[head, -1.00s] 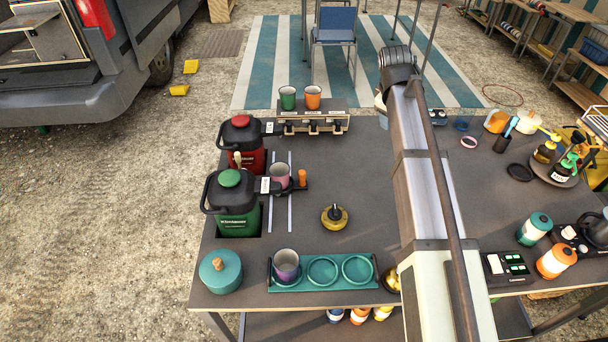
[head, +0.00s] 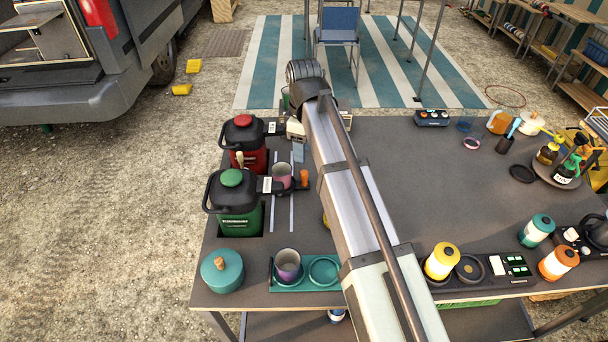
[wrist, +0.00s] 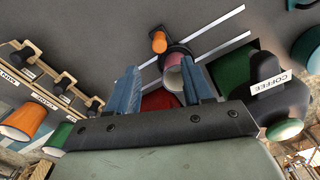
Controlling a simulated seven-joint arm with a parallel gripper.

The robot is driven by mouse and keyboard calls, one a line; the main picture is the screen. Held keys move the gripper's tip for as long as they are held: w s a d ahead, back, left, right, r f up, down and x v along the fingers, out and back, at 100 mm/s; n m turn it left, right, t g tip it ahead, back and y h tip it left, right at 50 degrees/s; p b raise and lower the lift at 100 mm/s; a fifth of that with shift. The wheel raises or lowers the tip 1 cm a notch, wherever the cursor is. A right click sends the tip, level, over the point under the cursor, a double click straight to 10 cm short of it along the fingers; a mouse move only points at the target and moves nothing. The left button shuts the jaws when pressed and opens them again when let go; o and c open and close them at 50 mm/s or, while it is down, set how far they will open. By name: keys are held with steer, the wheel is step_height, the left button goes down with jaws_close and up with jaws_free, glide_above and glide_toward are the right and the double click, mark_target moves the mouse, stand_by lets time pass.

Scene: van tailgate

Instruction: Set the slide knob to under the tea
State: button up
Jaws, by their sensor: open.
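The orange slide knob (head: 304,177) sticks out to the right of a dark carriage on two pale rails. A pinkish cup (head: 281,174) stands on the carriage, beside the spout of the green-lidded dispenser (head: 236,205). In the wrist view that dispenser bears the label COFFEE (wrist: 271,83). The red dispenser (head: 242,140) stands farther back; its label is too small to read. My gripper (head: 298,152) is above the rails, behind the knob. In the wrist view my blue fingers (wrist: 160,68) are apart and empty, with the knob (wrist: 159,42) beyond their tips.
A rack with labelled levers and an orange cup (wrist: 24,122) is at the left of the wrist view; my arm mostly hides it in the head view. A teal tray (head: 308,287) with a cup and a teal pot (head: 222,271) stand at the front.

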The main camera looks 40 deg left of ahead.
mark_target(304, 172)
step_height(304, 172, down, 10)
steer(key=shift+f, duration=0.25)
stand_by(0.3)
jaws_close()
stand_by(0.4)
